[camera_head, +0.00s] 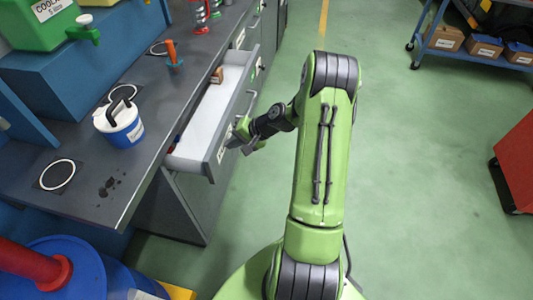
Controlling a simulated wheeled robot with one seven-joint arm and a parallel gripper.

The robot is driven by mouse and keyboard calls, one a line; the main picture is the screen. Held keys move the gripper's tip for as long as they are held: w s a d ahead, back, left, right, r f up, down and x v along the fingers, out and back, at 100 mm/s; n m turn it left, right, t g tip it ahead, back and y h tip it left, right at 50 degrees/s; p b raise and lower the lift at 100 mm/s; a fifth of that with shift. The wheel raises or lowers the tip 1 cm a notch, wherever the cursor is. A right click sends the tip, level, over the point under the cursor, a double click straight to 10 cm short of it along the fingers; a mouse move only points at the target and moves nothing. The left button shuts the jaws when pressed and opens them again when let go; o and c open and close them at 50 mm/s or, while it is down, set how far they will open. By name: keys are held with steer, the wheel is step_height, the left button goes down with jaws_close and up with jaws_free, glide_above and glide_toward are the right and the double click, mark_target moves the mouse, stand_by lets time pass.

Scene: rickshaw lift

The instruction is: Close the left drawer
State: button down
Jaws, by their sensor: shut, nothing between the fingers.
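The left drawer (211,117) is pulled out from under the dark grey counter, with its pale inside showing. A small brown box (217,75) sits in its far end, and a small red and blue item lies at its near end. The drawer front (217,152) has a bar handle and a white label. My gripper (242,134) is shut and empty, at the outer face of the drawer front. My arm partly hides the fingers, and I cannot tell if they touch the front.
A blue and white container (119,124) and an orange-handled tool (173,56) stand on the counter (95,190). A blue barrel (70,265) is at the lower left. A blue shelf cart (470,45) and a red object (515,165) stand at right. Green floor between is clear.

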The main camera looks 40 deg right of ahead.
steer(key=w+a, duration=0.2)
steer(key=w, duration=0.1)
steer(key=w+a, duration=0.5)
steer(key=w, duration=0.2)
steer(key=shift+a, duration=0.2)
steer(key=shift+w+a, duration=0.3)
steer(key=shift+w, duration=0.1)
steer(key=shift+w+a+r, duration=0.1)
steer(key=shift+a, duration=0.05)
